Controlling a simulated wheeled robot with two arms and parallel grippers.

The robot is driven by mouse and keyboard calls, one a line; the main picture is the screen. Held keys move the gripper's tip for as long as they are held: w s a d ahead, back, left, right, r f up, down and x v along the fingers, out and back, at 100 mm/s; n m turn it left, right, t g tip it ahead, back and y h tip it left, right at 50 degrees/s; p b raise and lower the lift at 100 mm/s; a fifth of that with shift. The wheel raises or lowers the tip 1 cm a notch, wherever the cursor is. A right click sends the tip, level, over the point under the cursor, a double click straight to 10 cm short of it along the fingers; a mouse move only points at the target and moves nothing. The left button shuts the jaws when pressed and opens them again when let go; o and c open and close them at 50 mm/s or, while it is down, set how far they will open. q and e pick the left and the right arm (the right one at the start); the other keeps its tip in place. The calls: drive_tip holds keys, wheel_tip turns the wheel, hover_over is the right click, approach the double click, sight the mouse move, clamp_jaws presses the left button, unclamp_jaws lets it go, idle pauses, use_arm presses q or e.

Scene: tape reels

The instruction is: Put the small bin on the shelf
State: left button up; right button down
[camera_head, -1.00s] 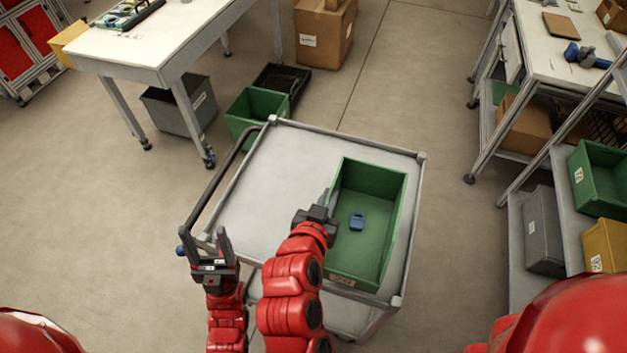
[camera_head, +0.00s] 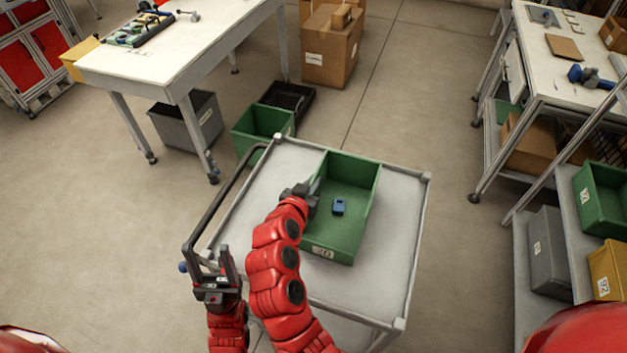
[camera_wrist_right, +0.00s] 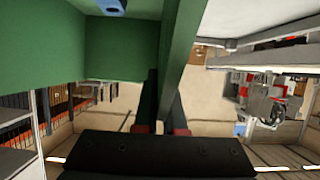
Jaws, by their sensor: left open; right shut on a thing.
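The small green bin (camera_head: 350,238) is over the top of the grey cart (camera_head: 400,225), with a small blue object (camera_head: 338,207) inside. My right gripper (camera_head: 308,192) is shut on the bin's left wall. In the right wrist view the fingers (camera_wrist_right: 167,100) straddle the green wall (camera_wrist_right: 187,62). I cannot tell whether the bin touches the cart top. My left gripper (camera_head: 222,268) is open and empty, left of the bin by the cart's handle side. The shelf rack (camera_head: 572,225) at the right holds a green bin (camera_head: 605,190), a grey bin (camera_head: 548,255) and a yellow bin (camera_head: 606,265).
A white table (camera_head: 185,62) stands at the upper left, with a grey bin (camera_head: 188,120) below. Another green bin (camera_head: 262,128) and a black crate (camera_head: 290,98) lie on the floor beyond the cart. A workbench (camera_head: 560,75) is at the upper right. Floor between cart and rack is clear.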

drive_tip(key=shift+f, duration=0.15)
drive_tip(key=c, duration=1.5)
unclamp_jaws()
drive_tip(key=o, duration=0.5)
